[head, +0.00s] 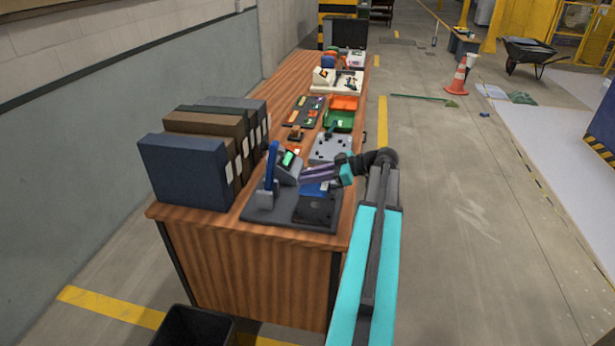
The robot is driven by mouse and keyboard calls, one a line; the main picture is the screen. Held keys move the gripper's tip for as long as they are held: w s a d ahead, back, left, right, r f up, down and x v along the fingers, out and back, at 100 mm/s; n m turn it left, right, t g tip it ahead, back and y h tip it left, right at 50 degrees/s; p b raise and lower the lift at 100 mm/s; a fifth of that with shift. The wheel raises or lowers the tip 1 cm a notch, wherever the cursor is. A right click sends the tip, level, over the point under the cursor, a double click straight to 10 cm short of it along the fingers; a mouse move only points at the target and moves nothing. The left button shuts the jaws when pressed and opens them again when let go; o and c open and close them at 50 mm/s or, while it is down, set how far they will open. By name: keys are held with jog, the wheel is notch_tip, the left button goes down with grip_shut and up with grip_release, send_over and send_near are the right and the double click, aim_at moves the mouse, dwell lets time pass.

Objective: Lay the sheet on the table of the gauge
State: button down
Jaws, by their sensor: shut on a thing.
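My gripper (338,172) is at the right side of the bench, reaching left over the grey base of the gauge (270,212). A thin purple strip, which looks like the sheet (319,174), extends left from the jaws and is held shut in them. Its left end is close to the tilted grey unit with a green display (289,158). I cannot tell whether the sheet touches anything below. A blue upright lever (272,165) stands at the left of the base. A flat blue piece (316,189) lies under the strip, and a black block (315,210) sits at the front.
Dark blue, brown and grey binders (185,172) stand at the left of the wooden bench (240,265). Behind the gripper are a grey plate with holes (330,148), a green tray (338,121) and an orange tray (344,103). A black bin (190,328) is below the near edge.

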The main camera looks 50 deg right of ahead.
aim_at(310, 204)
jog(key=shift+f, duration=0.1)
jog(key=shift+s+f+b, duration=0.1)
jog(key=shift+f+b, duration=0.3)
jog(key=shift+f, duration=2.9)
jog(key=shift+f+b, duration=0.8)
jog(key=shift+b, duration=0.05)
jog(key=shift+b, duration=0.55)
jog(key=shift+f+b, duration=0.2)
jog(key=shift+b, duration=0.35)
jog(key=c, duration=1.1)
grip_release()
